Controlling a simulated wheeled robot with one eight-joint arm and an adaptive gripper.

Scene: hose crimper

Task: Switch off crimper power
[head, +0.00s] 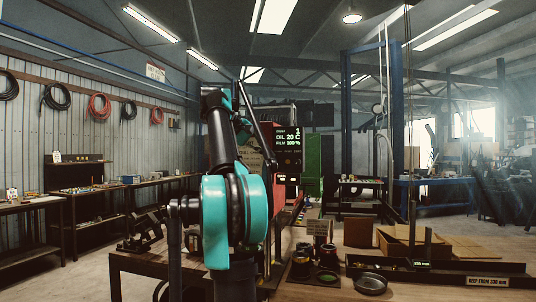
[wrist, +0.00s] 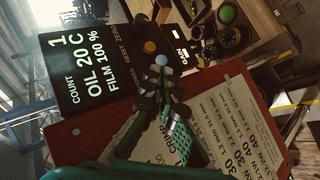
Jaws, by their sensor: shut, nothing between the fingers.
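The crimper's dark control panel (wrist: 100,60) fills the upper left of the wrist view, turned on its side. Its lit display reads COUNT 1, OIL 20 C, FILM 100 %. An amber button (wrist: 149,47) and a pale button (wrist: 161,60) sit in a row beside small lettering. My gripper (wrist: 160,76) is shut and empty, its tips at or just in front of this row, by the pale button. Contact cannot be told. The fingers cover part of the row; I cannot make out a power switch. In the head view the lit panel (head: 288,140) shows behind my arm, which hides my gripper.
A red crimper body (wrist: 75,135) bears a printed crimp chart (wrist: 235,120) under my fingers. In the head view, a workbench (head: 340,290) holds jars, a round dish (head: 370,283) and an open cardboard box (head: 410,240) right of my arm.

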